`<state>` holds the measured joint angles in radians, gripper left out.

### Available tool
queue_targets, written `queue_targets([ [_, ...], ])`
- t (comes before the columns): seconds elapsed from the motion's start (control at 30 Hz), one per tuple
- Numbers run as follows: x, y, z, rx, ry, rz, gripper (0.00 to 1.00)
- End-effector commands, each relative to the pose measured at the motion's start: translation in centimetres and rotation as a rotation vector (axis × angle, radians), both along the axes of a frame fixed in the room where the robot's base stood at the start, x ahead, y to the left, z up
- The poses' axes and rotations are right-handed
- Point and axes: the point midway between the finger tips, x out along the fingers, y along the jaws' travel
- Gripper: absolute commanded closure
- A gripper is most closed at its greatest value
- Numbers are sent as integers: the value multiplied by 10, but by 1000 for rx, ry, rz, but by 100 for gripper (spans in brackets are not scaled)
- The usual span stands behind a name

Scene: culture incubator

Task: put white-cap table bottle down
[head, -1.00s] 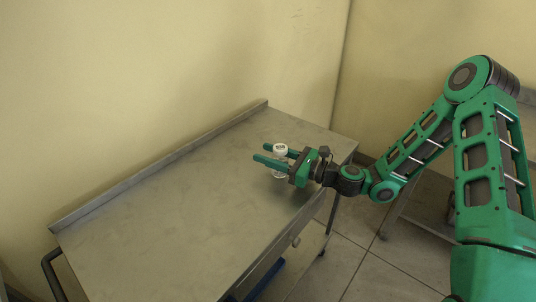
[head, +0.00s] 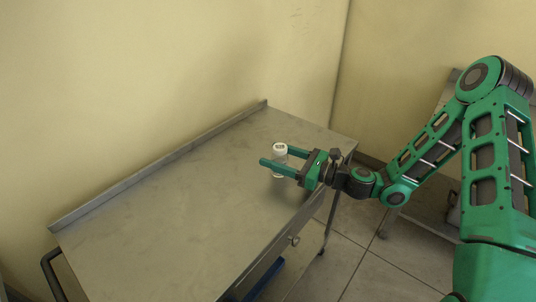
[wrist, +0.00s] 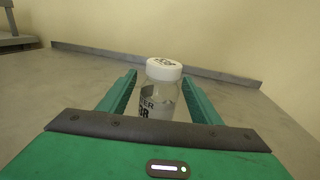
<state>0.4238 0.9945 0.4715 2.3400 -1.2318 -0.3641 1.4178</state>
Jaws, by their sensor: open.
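The white-cap bottle (head: 279,159) stands upright on the metal table (head: 170,215), near its right edge. In the wrist view the clear bottle (wrist: 158,100) shows a printed label and a white cap with dark lettering. My gripper (head: 275,156) is open, with its two green fingers on either side of the bottle. In the wrist view there is a gap between the bottle and each finger (wrist: 160,92). The bottle's lower part is hidden behind the gripper body in the wrist view.
The table has a raised lip (head: 165,165) along the wall side. Most of the tabletop is bare. A drawer knob (head: 294,241) sticks out at the front. Another metal table stands at the right, partly behind my arm.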

Motion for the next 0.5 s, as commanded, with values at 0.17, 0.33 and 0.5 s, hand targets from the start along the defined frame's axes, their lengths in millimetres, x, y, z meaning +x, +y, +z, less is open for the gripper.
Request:
queue_targets([
  [0.17,-16,-35,0,-1,3,-4,42],
  [0.33,-30,-61,0,-1,3,-3,42],
  [0.5,-38,-76,0,-1,0,-1,42],
])
